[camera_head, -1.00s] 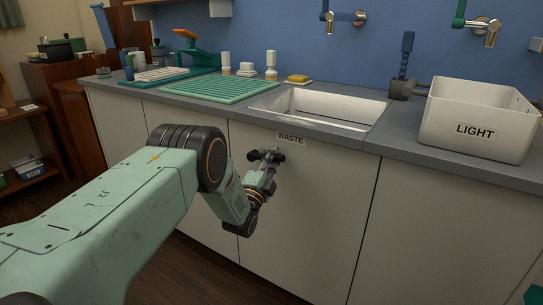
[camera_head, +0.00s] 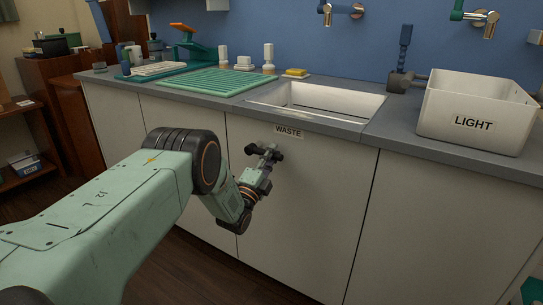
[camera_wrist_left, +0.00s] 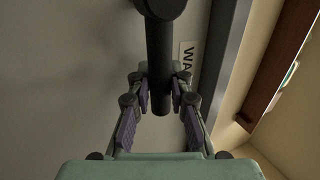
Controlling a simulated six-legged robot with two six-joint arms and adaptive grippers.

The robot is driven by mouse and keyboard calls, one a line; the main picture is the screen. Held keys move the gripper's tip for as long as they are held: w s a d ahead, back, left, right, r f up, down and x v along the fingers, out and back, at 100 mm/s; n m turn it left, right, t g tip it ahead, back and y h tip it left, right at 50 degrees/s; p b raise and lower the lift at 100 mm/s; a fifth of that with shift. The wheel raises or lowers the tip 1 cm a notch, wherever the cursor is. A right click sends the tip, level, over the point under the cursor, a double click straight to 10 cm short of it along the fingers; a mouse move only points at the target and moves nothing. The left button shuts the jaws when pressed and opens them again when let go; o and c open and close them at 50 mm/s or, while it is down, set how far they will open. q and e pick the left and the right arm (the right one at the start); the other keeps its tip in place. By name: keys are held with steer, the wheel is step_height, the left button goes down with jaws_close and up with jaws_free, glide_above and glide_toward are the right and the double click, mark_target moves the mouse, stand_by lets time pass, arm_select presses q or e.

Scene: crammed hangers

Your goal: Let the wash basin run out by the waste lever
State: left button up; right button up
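The waste lever (camera_head: 265,153) is a dark bar on the cabinet front, just below the WASTE label (camera_head: 288,131). In the left wrist view the lever (camera_wrist_left: 160,60) runs down between the two fingers of my left gripper (camera_wrist_left: 161,95). The fingers stand apart, one on each side of the bar, with narrow gaps showing; firm contact cannot be seen. In the head view the left gripper (camera_head: 260,168) is right at the lever, below the counter. The white wash basin (camera_head: 325,98) is set into the counter above; its water level is unclear. My right gripper is not in view.
A white box marked LIGHT (camera_head: 475,122) stands on the counter right of the basin. A green ribbed mat (camera_head: 212,82) lies to the left. A yellow sponge (camera_head: 296,72) and bottles stand at the back. The counter's front edge overhangs the lever.

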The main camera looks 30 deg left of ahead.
arm_select(q)
steer(key=o, duration=0.4)
steer(key=v, duration=1.2)
stand_by(0.4)
